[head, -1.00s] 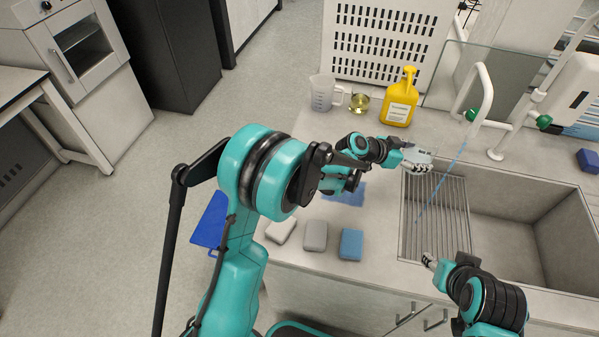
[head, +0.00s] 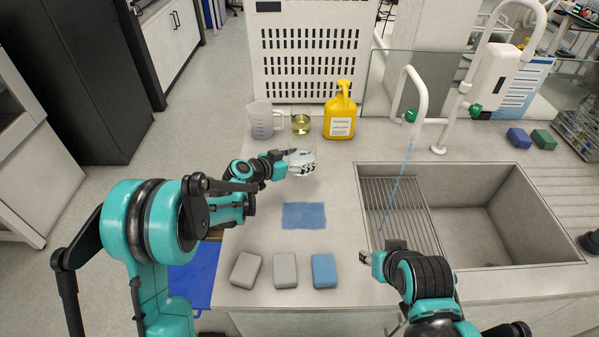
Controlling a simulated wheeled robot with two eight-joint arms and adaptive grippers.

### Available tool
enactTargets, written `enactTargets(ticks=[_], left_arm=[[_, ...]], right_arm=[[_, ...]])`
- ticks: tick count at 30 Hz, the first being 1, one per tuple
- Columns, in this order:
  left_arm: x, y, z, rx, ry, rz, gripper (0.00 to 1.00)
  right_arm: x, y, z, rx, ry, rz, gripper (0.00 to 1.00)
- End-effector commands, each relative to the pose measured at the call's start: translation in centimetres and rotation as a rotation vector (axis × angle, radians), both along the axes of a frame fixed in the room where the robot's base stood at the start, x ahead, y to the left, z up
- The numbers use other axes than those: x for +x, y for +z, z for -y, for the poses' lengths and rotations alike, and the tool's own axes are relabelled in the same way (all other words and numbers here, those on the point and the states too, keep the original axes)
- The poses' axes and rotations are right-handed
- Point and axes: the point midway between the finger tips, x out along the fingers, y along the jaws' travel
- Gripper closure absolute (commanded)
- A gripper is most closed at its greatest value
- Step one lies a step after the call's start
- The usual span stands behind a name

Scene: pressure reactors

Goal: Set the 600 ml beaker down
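My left gripper (head: 304,170) is over the counter, left of the sink. A pale, see-through vessel (head: 298,157) shows at its fingers, which fits a clear beaker held in the grip; its markings are too small to read. I cannot tell how far it is above the counter. A small glass beaker with yellow liquid (head: 301,124) stands at the back of the counter. My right gripper (head: 364,257) is near the sink's front left corner; its fingers are too small to tell open from shut.
A plastic jug (head: 262,121) and a yellow bottle (head: 341,114) stand at the back. A blue cloth (head: 303,215) lies mid-counter, with grey and blue blocks (head: 285,270) in front. The sink (head: 480,215) with its ribbed drainer is to the right. Counter around the cloth is clear.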

Motion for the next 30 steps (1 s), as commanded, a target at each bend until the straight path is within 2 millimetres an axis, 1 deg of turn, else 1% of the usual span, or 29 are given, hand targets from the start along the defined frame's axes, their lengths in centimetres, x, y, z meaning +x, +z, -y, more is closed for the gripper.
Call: enactTargets(ticks=[2, 5, 9, 11, 18, 22, 23, 24, 25, 30], left_arm=[[0.1, -0.3, -0.2, -0.001, -0.001, 0.0, 0.63], [0.1, -1.2, -0.3, -0.001, -0.002, 0.0, 0.63], [0.1, -3.5, -0.2, -0.001, -0.001, 0.0, 0.63], [0.1, -4.1, -0.2, -0.001, -0.001, 0.0, 0.63], [0.1, -4.1, -0.2, -0.001, -0.001, 0.0, 0.63], [0.1, -4.5, -0.2, -0.001, -0.001, 0.0, 0.63], [0.1, -4.5, -0.2, 0.0, -0.001, 0.0, 0.23], [0.1, -4.4, -0.2, 0.0, -0.001, 0.0, 0.12], [0.1, -4.4, -0.2, 0.0, -0.001, 0.0, 0.07], [0.1, -4.4, -0.2, 0.0, -0.001, 0.0, 0.07]], right_arm=[[0.0, -0.2, 0.0, 0.0, 0.0, 0.0, 0.6], [0.0, -0.7, 0.0, 0.0, 0.0, 0.0, 0.6], [0.0, -2.0, 0.0, 0.0, 0.0, 0.0, 0.6], [0.0, -2.3, 0.0, 0.0, 0.0, 0.0, 0.6], [0.0, -2.1, 0.0, 0.0, 0.0, 0.0, 0.6], [0.0, -2.5, 0.0, 0.0, 0.0, 0.0, 0.6], [0.0, -2.4, 0.0, 0.0, 0.0, 0.0, 0.6], [0.0, -2.3, 0.0, 0.0, 0.0, 0.0, 0.6], [0.0, -2.3, 0.0, 0.0, 0.0, 0.0, 0.6], [0.0, -2.3, 0.0, 0.0, 0.0, 0.0, 0.6]])
